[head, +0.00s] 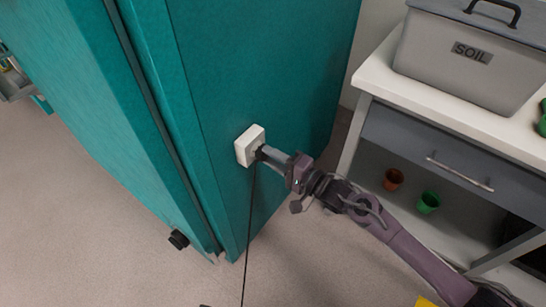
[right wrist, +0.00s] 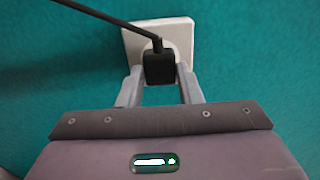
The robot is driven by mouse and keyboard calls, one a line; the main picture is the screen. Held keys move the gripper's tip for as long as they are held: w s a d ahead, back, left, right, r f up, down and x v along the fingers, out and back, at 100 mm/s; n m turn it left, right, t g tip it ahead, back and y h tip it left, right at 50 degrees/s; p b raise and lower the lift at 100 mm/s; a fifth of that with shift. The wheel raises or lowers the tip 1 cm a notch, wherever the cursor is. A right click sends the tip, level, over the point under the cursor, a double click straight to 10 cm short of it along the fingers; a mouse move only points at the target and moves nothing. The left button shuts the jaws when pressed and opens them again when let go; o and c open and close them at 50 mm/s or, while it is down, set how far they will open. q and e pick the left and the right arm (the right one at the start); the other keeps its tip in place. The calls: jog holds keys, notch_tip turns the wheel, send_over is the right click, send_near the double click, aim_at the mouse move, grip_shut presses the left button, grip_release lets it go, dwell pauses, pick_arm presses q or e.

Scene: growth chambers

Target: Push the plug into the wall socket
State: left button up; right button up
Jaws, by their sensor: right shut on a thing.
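The white wall socket (head: 249,144) is a square box on the side of the teal chamber. It also shows in the right wrist view (right wrist: 182,34). My right gripper (head: 264,154) is shut on the black plug (right wrist: 159,67), its fingers on either side of it, right in front of the socket. The plug lies over the lower middle of the socket's face in the wrist view. Its contact with the socket is hidden, so I cannot tell how deep it sits. A black cord (head: 249,220) hangs from the plug towards the floor. My left gripper is not in view.
The teal chamber (head: 270,60) fills the left and middle. A white-topped bench (head: 373,78) stands at right with a grey SOIL bin (head: 455,75). A brown pot (head: 393,179) and a green pot (head: 428,203) sit on its lower shelf. The floor at lower left is mostly clear.

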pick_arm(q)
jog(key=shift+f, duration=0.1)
pick_arm(e)
jog(key=shift+w+a, duration=0.3)
jog(key=shift+a, duration=0.1)
jog(key=o, duration=1.1)
jog(key=shift+c, duration=0.2)
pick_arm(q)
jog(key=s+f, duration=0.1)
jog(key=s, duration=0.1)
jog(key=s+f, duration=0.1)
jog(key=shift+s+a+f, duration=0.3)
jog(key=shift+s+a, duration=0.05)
pick_arm(e)
jog(key=v, duration=0.7)
jog(key=shift+s+d, duration=0.25)
jog(key=shift+d, duration=0.05)
jog(key=shift+f, duration=0.1)
